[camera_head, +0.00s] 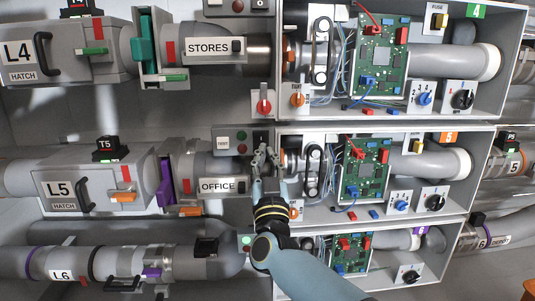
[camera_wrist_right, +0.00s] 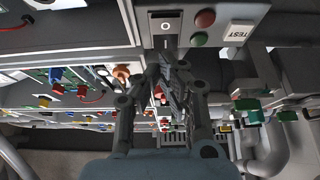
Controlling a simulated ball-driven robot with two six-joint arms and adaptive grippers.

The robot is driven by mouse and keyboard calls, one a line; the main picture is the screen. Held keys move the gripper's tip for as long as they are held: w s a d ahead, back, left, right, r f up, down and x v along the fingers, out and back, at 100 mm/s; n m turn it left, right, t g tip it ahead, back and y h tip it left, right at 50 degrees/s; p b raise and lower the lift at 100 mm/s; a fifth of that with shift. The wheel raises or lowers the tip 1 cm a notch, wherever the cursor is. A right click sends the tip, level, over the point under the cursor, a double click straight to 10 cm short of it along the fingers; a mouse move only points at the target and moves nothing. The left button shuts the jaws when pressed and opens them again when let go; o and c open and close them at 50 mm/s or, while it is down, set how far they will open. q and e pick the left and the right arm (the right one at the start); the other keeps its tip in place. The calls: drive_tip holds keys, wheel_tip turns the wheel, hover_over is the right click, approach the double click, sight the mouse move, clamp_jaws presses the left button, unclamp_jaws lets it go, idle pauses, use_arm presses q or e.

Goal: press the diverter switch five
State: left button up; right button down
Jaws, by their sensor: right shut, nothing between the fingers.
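The row-five panel holds a dark rocker switch (camera_head: 261,136), just above my right gripper's fingertips in the head view. In the right wrist view this switch (camera_wrist_right: 166,25) has a pale ring mark and sits on a light plate beside red and green buttons. My right gripper (camera_head: 264,150) is shut and empty, its fingers pointing up at the panel. In the wrist view the gripper (camera_wrist_right: 170,57) has its fingertips at the lower edge of the switch plate; I cannot tell whether they touch it. My left gripper is not in view.
A TEST button (camera_head: 223,143) sits left of the switch. The OFFICE tube (camera_head: 222,186) runs just left of my gripper. An open box with a green circuit board (camera_head: 365,168) and orange "5" tag stands to the right. The red knob (camera_head: 264,105) is above.

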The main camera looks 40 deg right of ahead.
drive_tip(key=s+a+f, duration=0.3)
drive_tip(key=s+f, duration=0.3)
drive_tip(key=f, duration=0.1)
drive_tip(key=shift+s+a, duration=0.15)
drive_tip(key=shift+a, duration=0.25)
